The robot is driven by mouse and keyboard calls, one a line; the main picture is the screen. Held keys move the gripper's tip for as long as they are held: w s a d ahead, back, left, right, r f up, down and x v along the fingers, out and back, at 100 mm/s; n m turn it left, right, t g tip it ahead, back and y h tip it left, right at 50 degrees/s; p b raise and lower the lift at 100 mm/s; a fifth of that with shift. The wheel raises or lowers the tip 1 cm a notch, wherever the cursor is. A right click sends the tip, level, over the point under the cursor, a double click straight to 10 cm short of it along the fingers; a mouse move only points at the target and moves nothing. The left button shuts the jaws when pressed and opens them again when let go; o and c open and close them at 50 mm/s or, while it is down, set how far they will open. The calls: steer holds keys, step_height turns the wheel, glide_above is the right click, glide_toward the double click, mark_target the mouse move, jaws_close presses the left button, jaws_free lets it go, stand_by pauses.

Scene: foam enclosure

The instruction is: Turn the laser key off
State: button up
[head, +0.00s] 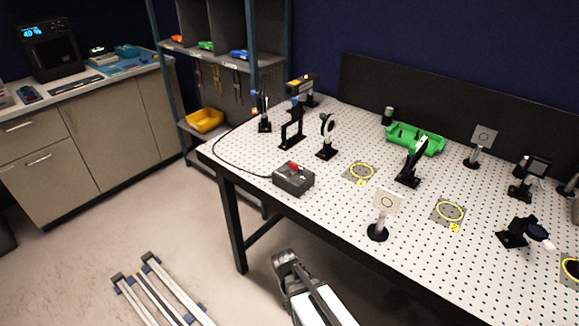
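A grey control box (293,180) sits near the front left edge of the perforated white table. A small red part (293,167) is on its top and may be the laser key. It is too small to read which way it is turned. A black cable runs from the box around the table's left corner towards the back. A black and yellow unit (304,87), perhaps the laser, stands at the back left. My gripper (286,262) shows at the bottom centre, in front of the table and apart from the box. Its fingers cannot be made out.
The white table (330,190) carries several black optic mounts, a white card on a stand (386,205) right of the box, and a green tray (415,138). Shelves with a yellow bin (205,120) stand behind left. Metal rails (160,285) lie on the floor.

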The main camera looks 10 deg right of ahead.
steer(key=w+a+r+t+b, duration=0.2)
steer(key=w+a+r, duration=0.1)
steer(key=w+r, duration=0.5)
steer(key=w+a+r+m+t+h+b, duration=0.1)
steer(key=w+a+r+t, duration=0.3)
steer(key=r, duration=0.7)
steer(key=w+a+r+b, duration=0.2)
steer(key=w+r, duration=0.6)
steer(key=r, duration=0.1)
step_height(320, 180, up, 24)
steer(key=m+t+h+b, duration=0.15)
steer(key=m+h, duration=0.25)
steer(key=m, duration=0.6)
glide_above(293, 163)
steer(key=s+a, duration=0.8)
steer(key=a, duration=0.1)
steer(key=x, duration=0.8)
steer(key=p+x, duration=0.1)
steer(key=x, duration=0.8)
steer(key=shift+w+a+f+p, duration=0.1)
steer(key=shift+w+f+p, duration=0.05)
steer(key=shift+w+p, duration=0.15)
jaws_close()
